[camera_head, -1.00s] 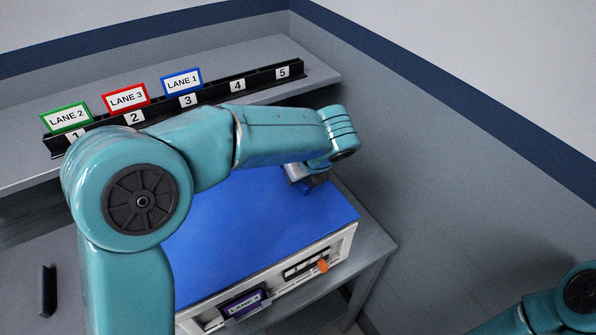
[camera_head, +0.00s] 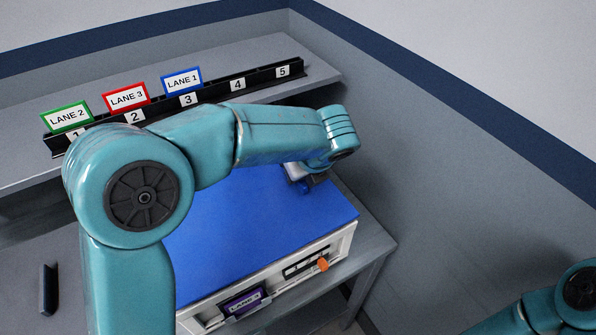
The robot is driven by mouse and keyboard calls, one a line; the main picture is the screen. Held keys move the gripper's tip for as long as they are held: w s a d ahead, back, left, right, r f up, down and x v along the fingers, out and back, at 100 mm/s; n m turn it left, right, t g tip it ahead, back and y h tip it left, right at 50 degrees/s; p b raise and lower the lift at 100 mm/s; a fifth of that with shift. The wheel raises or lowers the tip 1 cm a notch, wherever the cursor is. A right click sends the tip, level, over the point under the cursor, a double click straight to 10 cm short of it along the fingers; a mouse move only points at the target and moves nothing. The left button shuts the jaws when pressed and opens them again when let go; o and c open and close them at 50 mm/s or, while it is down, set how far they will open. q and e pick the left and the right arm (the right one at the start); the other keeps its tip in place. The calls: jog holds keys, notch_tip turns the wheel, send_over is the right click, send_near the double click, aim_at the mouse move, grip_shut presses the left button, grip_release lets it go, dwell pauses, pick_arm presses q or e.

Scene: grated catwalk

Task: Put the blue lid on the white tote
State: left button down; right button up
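The blue lid (camera_head: 260,220) lies flat over the top of the white tote (camera_head: 345,243), covering its opening. The tote's front wall shows a purple LANE 4 card (camera_head: 243,301) and an orange piece (camera_head: 323,265). My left arm reaches across above the lid. My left gripper (camera_head: 304,186) is at the lid's back right part, mostly hidden behind the wrist. I cannot tell whether its fingers are open or touch the lid. Only a link of my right arm shows at the lower right; its gripper is out of view.
The tote stands on a grey table (camera_head: 372,262). Behind it, a grey shelf (camera_head: 245,52) bears a black numbered rail (camera_head: 212,94) with green, red and blue lane cards. A small black holder (camera_head: 48,290) stands at the left. Grey wall is at the right.

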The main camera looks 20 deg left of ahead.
pick_arm(q)
jog(key=shift+w+p, duration=0.15)
jog(key=shift+p, duration=0.25)
dwell(0.8)
jog(key=shift+a+p, duration=0.1)
jog(key=shift+p, duration=0.25)
dwell(0.5)
jog(key=shift+f, duration=0.4)
jog(key=shift+p, duration=0.75)
dwell(3.0)
jog(key=shift+f+b, duration=0.35)
jog(key=shift+f, duration=0.2)
dwell(0.6)
dwell(0.3)
jog(key=c, duration=1)
grip_release()
jog(key=shift+c, duration=0.2)
